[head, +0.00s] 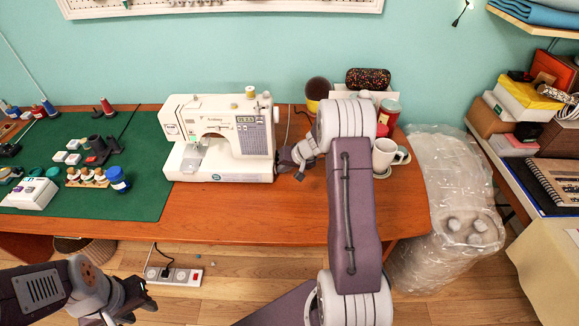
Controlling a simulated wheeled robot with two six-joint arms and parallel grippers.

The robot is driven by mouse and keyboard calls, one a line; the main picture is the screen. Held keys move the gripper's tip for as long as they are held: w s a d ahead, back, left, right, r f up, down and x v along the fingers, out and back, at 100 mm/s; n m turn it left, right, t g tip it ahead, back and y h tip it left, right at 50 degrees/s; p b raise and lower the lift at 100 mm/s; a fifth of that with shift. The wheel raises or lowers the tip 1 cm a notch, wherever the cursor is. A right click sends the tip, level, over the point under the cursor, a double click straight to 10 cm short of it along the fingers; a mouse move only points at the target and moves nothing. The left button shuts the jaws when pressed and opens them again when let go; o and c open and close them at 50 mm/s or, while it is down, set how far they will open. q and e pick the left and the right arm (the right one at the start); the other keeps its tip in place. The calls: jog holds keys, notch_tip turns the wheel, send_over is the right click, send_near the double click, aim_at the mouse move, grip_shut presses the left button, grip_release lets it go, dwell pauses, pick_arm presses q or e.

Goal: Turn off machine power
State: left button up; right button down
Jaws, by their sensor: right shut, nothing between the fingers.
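The white sewing machine (221,137) stands upright on the wooden table, with a small lit display at its upper right. A green glow shows near its needle area. My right gripper (292,160) is shut and empty, close by the machine's right end. The arm and gripper hide part of that side, so I cannot tell whether they touch, and no power switch is clearly visible there. My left gripper (138,302) is low at the lower left, in front of the table and away from the machine.
A white power strip (174,274) with a black plug and a red switch lies on the floor below the table. A green mat (150,198) with thread and small tools covers the table's left. A white mug (385,154) and jars stand right of my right arm.

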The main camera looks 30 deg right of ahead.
jog(key=f+b, duration=0.1)
jog(key=b, duration=0.2)
jog(key=shift+w+f+t, duration=0.1)
jog(key=shift+f+t, duration=0.05)
jog(key=shift+t, duration=0.15)
jog(key=shift+a+r+y, duration=0.1)
jog(key=shift+r+y, duration=0.3)
jog(key=shift+r, duration=0.25)
jog(key=shift+r+p, duration=0.6)
jog(key=shift+r, duration=0.1)
